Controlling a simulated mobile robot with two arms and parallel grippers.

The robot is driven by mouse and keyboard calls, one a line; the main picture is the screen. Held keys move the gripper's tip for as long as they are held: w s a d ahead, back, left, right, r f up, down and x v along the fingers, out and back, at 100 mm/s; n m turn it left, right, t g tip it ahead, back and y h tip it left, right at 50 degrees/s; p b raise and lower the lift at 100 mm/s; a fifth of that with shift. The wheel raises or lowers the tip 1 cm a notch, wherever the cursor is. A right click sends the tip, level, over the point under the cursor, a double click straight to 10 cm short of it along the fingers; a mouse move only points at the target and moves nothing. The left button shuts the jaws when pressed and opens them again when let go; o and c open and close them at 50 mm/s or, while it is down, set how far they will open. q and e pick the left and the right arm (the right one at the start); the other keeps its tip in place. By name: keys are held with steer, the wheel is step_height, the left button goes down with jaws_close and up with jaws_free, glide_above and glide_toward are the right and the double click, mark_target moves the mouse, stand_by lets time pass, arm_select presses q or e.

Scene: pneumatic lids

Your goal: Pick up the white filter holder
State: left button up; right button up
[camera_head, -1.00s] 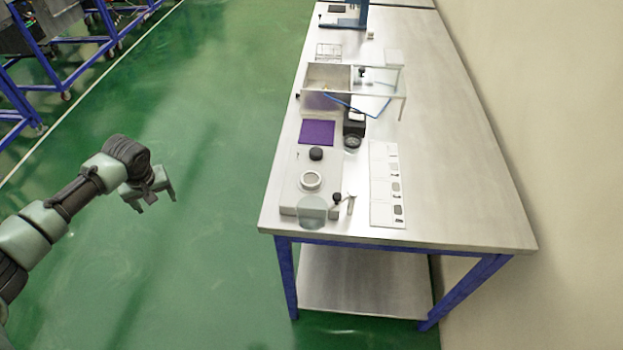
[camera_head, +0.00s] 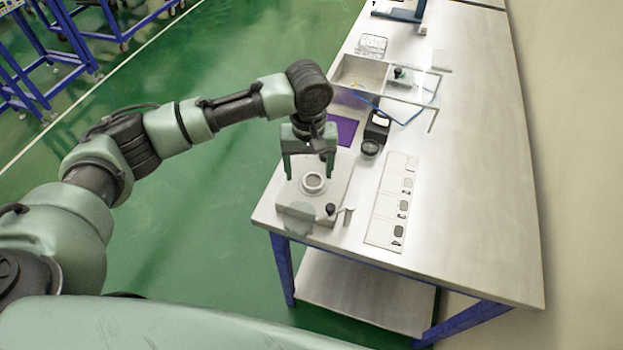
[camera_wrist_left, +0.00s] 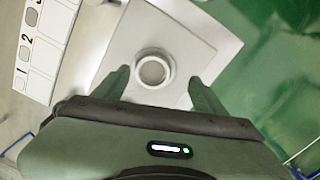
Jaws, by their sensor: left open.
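The white filter holder (camera_head: 314,183) is a round ring with a grey centre. It sits on a pale square plate (camera_head: 334,203) near the front left of the table. It also shows in the left wrist view (camera_wrist_left: 153,69), between and beyond the fingertips. My left gripper (camera_head: 308,179) is open and empty, pointing down above the plate with its fingers to either side of the holder. In the left wrist view the gripper (camera_wrist_left: 160,80) has its fingers apart, with no contact on the ring visible. My right gripper is not in view.
A black knob (camera_head: 331,209) and a translucent disc (camera_head: 298,211) are at the plate's front. A numbered white strip (camera_head: 392,201) lies to the right. A purple sheet (camera_head: 345,129), a dark round jar (camera_head: 370,148) and a divided tray (camera_head: 361,74) are behind. The table's right side is clear.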

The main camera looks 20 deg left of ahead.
mark_target(313, 183)
arm_select(q)
steer(key=f, duration=0.1)
steer(key=w+d+f, duration=0.1)
steer(key=shift+f+p, duration=0.3)
steer(key=shift+f, duration=0.45)
steer(key=shift+a, duration=0.1)
steer(key=shift+s+a, duration=0.1)
steer(key=shift+c, duration=0.2)
steer(key=c, duration=1.4)
steer(key=shift+o, duration=0.2)
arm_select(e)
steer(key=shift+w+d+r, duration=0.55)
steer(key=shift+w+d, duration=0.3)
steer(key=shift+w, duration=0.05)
